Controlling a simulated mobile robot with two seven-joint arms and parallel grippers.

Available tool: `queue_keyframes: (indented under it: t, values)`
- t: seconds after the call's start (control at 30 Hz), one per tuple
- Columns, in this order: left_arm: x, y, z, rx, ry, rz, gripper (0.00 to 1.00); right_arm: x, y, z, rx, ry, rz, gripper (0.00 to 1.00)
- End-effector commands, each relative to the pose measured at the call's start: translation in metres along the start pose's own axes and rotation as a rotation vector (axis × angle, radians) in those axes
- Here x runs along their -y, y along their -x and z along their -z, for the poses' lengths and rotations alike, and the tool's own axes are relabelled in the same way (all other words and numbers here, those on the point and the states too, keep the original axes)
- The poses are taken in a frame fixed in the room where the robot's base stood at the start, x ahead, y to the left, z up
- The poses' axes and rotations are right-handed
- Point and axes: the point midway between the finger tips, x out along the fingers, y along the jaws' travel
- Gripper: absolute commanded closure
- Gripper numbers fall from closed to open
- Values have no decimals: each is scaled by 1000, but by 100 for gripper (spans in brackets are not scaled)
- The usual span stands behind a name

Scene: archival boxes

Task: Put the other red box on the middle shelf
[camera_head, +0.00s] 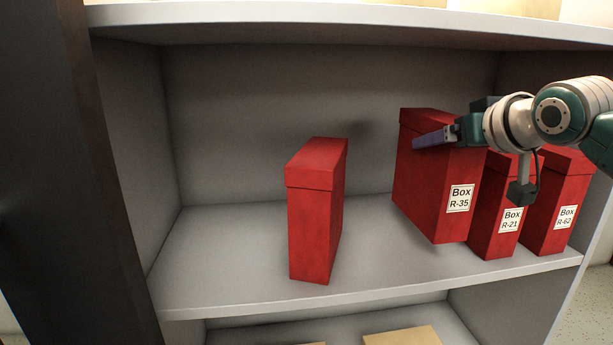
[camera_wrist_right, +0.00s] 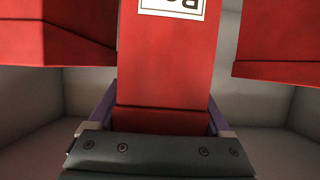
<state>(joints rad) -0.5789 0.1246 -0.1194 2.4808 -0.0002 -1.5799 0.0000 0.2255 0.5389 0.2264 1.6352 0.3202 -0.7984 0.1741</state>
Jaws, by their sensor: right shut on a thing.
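A red box labelled R-35 (camera_head: 434,180) is upright at the shelf's right half, left of two other labelled red boxes. My right gripper (camera_head: 432,139) is shut on its upper part, with a purple finger along its side. The right wrist view shows this red box (camera_wrist_right: 165,60) between both fingers, its label upside down. Its base looks slightly raised from the shelf (camera_head: 240,285), but I cannot tell for sure. A red box with no visible label (camera_head: 312,215) stands alone left of it, on the same shelf. My left gripper is in neither view.
Red boxes R-21 (camera_head: 490,225) and R-62 (camera_head: 553,215) stand close together at the right, partly behind my right arm. There is free shelf room left of the lone box and between it and R-35. Another shelf board (camera_head: 300,22) runs above. Tan items (camera_head: 403,337) lie below.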

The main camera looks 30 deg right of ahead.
Motion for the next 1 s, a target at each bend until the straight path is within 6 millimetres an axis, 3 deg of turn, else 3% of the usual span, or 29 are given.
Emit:
queue_keyframes:
  t: [0.4,0.77,0.8,0.9,1.0]
  values:
    - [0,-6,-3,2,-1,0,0,0,-19,-44,-5,0,1,100]
    - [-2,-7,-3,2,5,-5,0,0,-20,-47,-7,1,1,100]
    - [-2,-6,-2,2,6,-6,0,0,-20,-48,-2,1,1,13]
    - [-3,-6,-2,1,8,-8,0,0,-20,-48,-2,1,1,2]
    - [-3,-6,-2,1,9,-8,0,0,-20,-48,-2,1,1,0]
